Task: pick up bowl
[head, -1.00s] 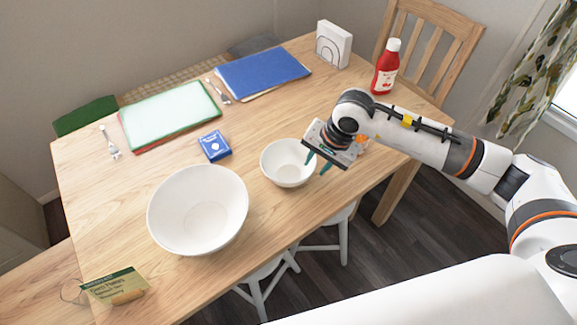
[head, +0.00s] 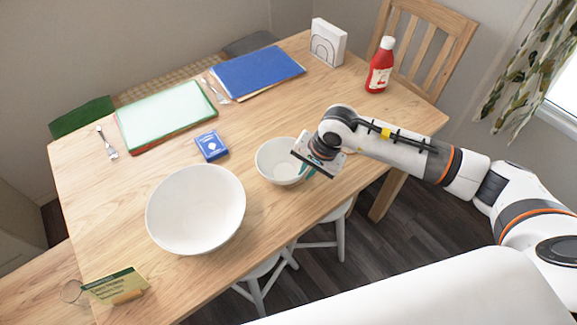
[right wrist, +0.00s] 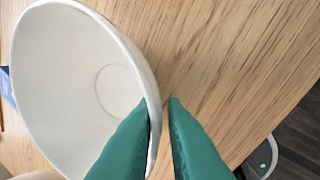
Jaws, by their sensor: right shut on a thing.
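The smaller white bowl (head: 276,160) stands upright near the table's right front edge. My right gripper (head: 306,172) is at this bowl's right side. In the right wrist view the bowl (right wrist: 70,75) fills the left half. There the green fingers of the gripper (right wrist: 160,102) straddle its rim, one inside and one outside, and are shut on its wall. A larger white bowl (head: 190,205) stands apart to the left. My left gripper is not in view.
A small blue box (head: 211,146) lies behind the bowls on the wooden table (head: 120,190). Folders (head: 258,72), a red bottle (head: 380,66) and a napkin holder (head: 328,42) are farther back. A small sign (head: 115,287) is at the front left. Table between box and bottle is clear.

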